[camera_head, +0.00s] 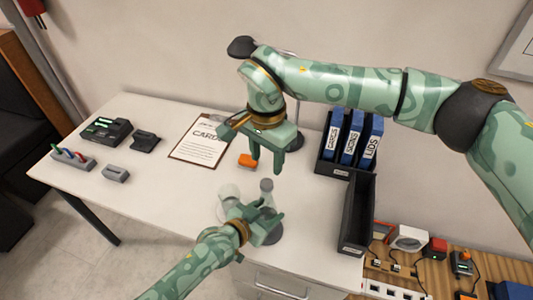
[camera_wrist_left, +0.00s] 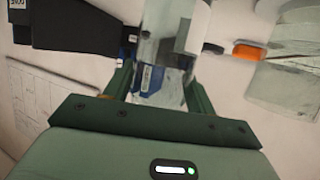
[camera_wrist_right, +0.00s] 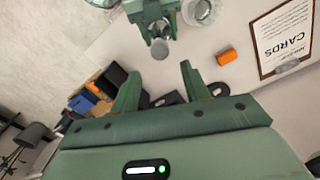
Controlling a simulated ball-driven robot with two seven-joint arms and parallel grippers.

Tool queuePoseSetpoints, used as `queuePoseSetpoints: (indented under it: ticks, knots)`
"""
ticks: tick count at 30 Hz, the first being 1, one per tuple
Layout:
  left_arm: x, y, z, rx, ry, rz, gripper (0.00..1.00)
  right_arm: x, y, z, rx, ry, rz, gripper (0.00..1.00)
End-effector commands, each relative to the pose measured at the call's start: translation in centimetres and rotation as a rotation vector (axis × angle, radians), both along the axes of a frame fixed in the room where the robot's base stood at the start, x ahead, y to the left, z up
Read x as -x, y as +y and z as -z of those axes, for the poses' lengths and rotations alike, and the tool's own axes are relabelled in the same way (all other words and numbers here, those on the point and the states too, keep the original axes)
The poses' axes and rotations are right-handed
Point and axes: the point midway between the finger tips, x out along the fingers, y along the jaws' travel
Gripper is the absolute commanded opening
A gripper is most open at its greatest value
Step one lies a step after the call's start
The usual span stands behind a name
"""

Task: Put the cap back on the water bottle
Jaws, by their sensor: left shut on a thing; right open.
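A clear bottle (camera_head: 266,192) stands out of my left gripper (camera_head: 264,216), which is shut around it near the front edge of the table. In the left wrist view the see-through bottle (camera_wrist_left: 158,78) sits between the two fingers. Its top looks grey in the head view; a grey round end (camera_wrist_right: 159,48) shows beside the left gripper in the right wrist view. I cannot tell whether this is the cap. My right gripper (camera_head: 267,160) is open and empty, above and behind the bottle; its fingers (camera_wrist_right: 158,88) point down.
A clear glass (camera_head: 228,198) stands left of the bottle. An orange block (camera_head: 247,161) lies behind, near a CARDS sheet (camera_head: 200,138). Blue binders (camera_head: 352,138) and a black tray (camera_head: 357,215) stand at the right.

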Motion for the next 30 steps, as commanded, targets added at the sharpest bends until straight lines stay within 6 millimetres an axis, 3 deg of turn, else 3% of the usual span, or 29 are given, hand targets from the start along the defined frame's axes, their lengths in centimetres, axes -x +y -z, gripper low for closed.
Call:
queuePoseSetpoints:
  ticks: [15,27,30]
  knots:
    - [0.0,0.0,0.0,-0.001,0.001,0.000,0.00,0.1,0.0,6.9,-0.001,0.003,0.002,0.46]
    - [0.0,0.0,0.0,-0.001,0.001,0.000,0.00,0.0,0.0,7.6,0.000,0.000,0.001,0.46]
    - [0.0,0.0,0.0,-0.001,0.001,0.000,0.00,0.0,0.0,7.6,0.000,0.000,0.001,0.21]
